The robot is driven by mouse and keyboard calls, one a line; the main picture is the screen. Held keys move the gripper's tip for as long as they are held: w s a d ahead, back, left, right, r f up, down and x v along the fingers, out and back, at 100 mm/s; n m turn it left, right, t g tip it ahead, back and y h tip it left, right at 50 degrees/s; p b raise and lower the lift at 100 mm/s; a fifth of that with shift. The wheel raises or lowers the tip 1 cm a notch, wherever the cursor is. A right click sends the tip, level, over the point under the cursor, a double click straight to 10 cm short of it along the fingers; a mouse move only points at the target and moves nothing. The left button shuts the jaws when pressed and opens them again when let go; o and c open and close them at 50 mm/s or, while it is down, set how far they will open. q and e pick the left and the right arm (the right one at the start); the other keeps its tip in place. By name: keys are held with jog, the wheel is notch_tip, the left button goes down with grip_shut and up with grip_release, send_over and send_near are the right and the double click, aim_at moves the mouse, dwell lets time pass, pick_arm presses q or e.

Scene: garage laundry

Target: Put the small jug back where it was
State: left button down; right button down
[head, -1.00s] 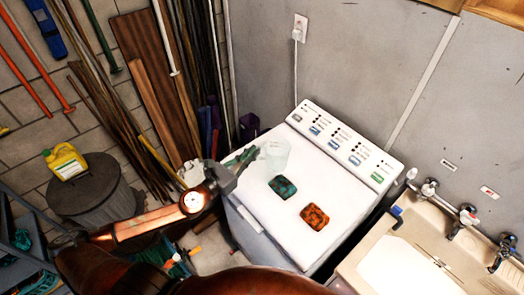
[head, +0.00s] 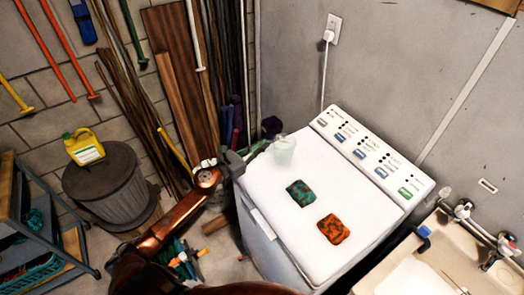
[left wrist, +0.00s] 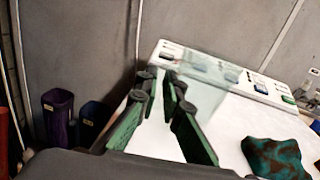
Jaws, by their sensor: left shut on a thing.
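The small jug (head: 284,150) is a clear, pale greenish vessel at the back left of the white washing machine top (head: 345,235). It also shows, faint and see-through, in the left wrist view (left wrist: 203,85), just beyond my fingertips. My left gripper (head: 266,148) reaches in from the left and is shut on the jug's near side. Its green-padded fingers (left wrist: 160,88) show in the left wrist view. I cannot tell whether the jug's base touches the machine top. My right gripper is not in view.
A teal-brown cloth (head: 300,193) and an orange one (head: 333,229) lie on the machine top. The control panel (head: 370,157) rises behind. A sink (head: 400,278) stands at right, planks (head: 180,75) and a bin (head: 107,185) at left.

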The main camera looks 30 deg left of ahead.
pick_arm(q)
jog(key=shift+f, duration=1.05)
jog(key=shift+f, duration=0.15)
jog(key=c, duration=2.1)
grip_release()
jog(key=shift+s+r, duration=0.1)
jog(key=shift+r, duration=0.1)
jog(key=b+v, duration=0.1)
jog(key=v, duration=1.1)
jog(key=shift+f, duration=0.1)
